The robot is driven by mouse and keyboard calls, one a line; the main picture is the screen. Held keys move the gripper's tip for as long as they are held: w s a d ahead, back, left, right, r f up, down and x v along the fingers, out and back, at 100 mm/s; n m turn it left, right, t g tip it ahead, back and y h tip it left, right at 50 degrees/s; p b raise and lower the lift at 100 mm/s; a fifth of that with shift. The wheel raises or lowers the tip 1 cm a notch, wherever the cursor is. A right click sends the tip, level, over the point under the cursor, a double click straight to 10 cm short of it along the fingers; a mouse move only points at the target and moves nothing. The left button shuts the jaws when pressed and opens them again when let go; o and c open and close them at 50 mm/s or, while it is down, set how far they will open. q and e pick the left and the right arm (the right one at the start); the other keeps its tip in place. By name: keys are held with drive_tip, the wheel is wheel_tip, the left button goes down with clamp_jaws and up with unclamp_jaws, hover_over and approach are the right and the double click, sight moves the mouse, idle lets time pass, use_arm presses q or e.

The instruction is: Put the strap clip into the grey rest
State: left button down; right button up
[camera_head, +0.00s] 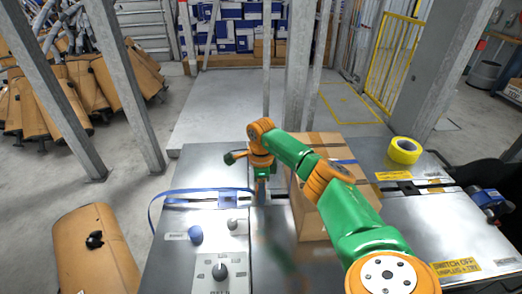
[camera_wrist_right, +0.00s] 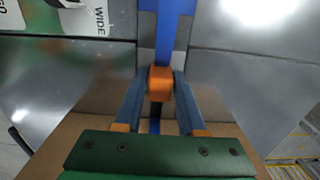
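My right gripper (camera_head: 261,190) points down over the metal bench, left of the cardboard box. In the right wrist view, its two blue-grey fingers (camera_wrist_right: 160,88) stand on either side of an orange block (camera_wrist_right: 160,84), which looks like the strap clip and seems pinched between the fingertips. A blue strap (camera_wrist_right: 175,28) runs away beyond the block, with grey pieces (camera_wrist_right: 147,32) beside it that may be the grey rest. In the head view the clip is hidden by the gripper. A blue strap (camera_head: 183,191) lies looped on the bench. My left gripper is out of view.
The cardboard box (camera_head: 313,215) stands close right of the gripper. A yellow tape roll (camera_head: 404,150) and a blue ratchet-like piece (camera_head: 490,201) lie farther right. The bench's back left (camera_head: 205,163) is clear.

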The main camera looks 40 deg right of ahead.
drive_tip(key=o, duration=0.3)
wheel_tip(320, 180, up, 7)
drive_tip(key=shift+r, duration=0.1)
idle(0.4)
